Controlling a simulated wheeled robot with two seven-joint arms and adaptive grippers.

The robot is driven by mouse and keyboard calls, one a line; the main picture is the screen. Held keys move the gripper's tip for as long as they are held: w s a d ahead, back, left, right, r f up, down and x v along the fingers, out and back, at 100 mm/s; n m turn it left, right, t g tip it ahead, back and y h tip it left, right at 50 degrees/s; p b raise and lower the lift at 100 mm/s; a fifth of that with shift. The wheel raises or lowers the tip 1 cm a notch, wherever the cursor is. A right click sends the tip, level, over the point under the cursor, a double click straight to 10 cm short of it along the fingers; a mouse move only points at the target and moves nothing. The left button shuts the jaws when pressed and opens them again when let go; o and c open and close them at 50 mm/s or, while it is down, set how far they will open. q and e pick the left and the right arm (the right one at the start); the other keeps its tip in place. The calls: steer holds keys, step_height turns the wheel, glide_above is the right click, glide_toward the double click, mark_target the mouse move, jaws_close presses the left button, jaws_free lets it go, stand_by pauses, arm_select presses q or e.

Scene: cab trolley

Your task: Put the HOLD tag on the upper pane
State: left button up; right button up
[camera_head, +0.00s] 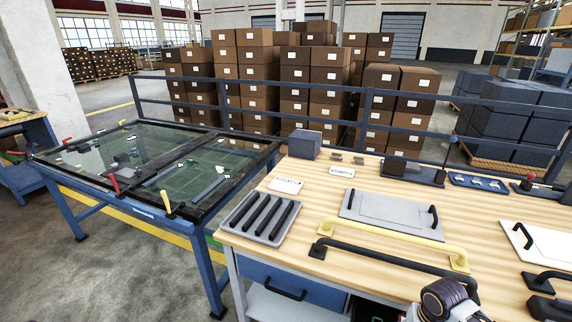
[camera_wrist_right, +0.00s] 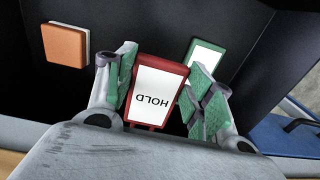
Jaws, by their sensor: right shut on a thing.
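The HOLD tag (camera_wrist_right: 154,98) is a white card in a red frame. In the right wrist view it sits between the green pads of my right gripper (camera_wrist_right: 160,66), which is shut on it. Its lettering appears upside down there. Dark surfaces surround it, like the inside of a compartment. In the head view the tag and the right gripper are hidden; only part of my right arm shows at the bottom right. Glass panes (camera_head: 190,172) lie in a dark-framed blue stand at the left; I cannot tell which is the upper pane. My left gripper is in neither view.
In the wrist view a green-framed card (camera_wrist_right: 207,55) is close beside the HOLD tag, and an orange block (camera_wrist_right: 65,45) is at the left. The wooden workbench (camera_head: 280,225) holds trays and handles. Red and yellow levers (camera_head: 167,203) stand on the pane frame.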

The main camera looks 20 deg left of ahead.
steer(key=shift+s+d+f, duration=0.1)
steer(key=shift+s+f, duration=0.05)
steer(key=shift+s+d+f+p, duration=0.15)
steer(key=shift+s+d+p, duration=0.05)
steer(key=shift+p, duration=0.2)
steer(key=s+d+f+p, duration=0.2)
steer(key=d, duration=0.1)
steer(key=shift+s+d, duration=0.15)
steer(key=shift+s, duration=0.05)
steer(key=shift+s+d+f, duration=0.2)
steer(key=shift+s+d, duration=0.15)
steer(key=shift+d, duration=0.15)
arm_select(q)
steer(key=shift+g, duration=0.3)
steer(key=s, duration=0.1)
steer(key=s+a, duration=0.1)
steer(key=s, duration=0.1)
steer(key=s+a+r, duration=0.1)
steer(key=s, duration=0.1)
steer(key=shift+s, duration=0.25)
arm_select(e)
steer(key=shift+s+d+f, duration=0.1)
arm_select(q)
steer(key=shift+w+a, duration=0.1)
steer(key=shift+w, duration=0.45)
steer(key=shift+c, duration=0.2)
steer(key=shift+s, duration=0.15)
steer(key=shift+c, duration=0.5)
arm_select(e)
steer(key=shift+d, duration=0.1)
